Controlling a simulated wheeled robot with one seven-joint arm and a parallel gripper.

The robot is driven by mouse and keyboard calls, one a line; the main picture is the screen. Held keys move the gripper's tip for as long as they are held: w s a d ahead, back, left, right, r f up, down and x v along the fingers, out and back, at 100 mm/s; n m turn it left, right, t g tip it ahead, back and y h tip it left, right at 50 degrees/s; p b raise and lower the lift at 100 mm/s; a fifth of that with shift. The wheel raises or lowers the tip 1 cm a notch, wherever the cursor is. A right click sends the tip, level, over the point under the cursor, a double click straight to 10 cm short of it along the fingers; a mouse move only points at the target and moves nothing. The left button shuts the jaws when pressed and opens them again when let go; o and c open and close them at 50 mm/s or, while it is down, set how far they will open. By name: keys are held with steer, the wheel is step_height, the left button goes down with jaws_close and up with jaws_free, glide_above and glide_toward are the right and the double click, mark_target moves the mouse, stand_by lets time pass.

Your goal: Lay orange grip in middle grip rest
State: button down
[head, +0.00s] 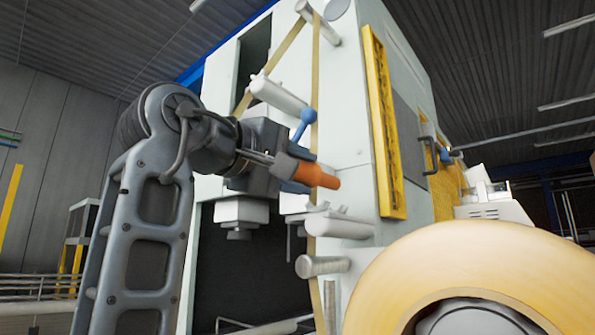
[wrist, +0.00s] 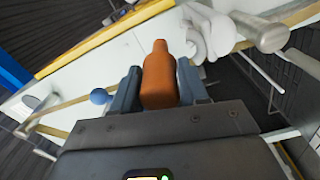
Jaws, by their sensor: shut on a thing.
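The orange grip (wrist: 159,78) is a bottle-shaped piece held between the two blue-grey fingers of my gripper (wrist: 157,88) in the wrist view. Its narrower end points away from my palm. In the head view the grip (head: 318,176) sticks out to the right from my gripper (head: 297,176), in the air before the white machine. A white rest with upturned prongs (head: 338,226) is below and slightly right of the grip, apart from it. It shows in the wrist view (wrist: 208,32) beyond the grip and to the right. I cannot tell which rest is the middle one.
A tan web (head: 314,90) runs over light rollers (head: 278,95) near my gripper. A blue ball-ended lever (head: 305,122) stands just above it. A metal roller (head: 322,266) is below the pronged rest. A large tan roll (head: 465,275) fills the lower right.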

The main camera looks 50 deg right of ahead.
steer(key=shift+f, duration=0.3)
steer(key=shift+f+b, duration=0.8)
steer(key=shift+f, duration=0.3)
steer(key=shift+f, duration=0.1)
jaws_free()
stand_by(0.7)
steer(key=a+p, duration=0.2)
steer(key=a, duration=0.8)
stand_by(1.1)
stand_by(0.5)
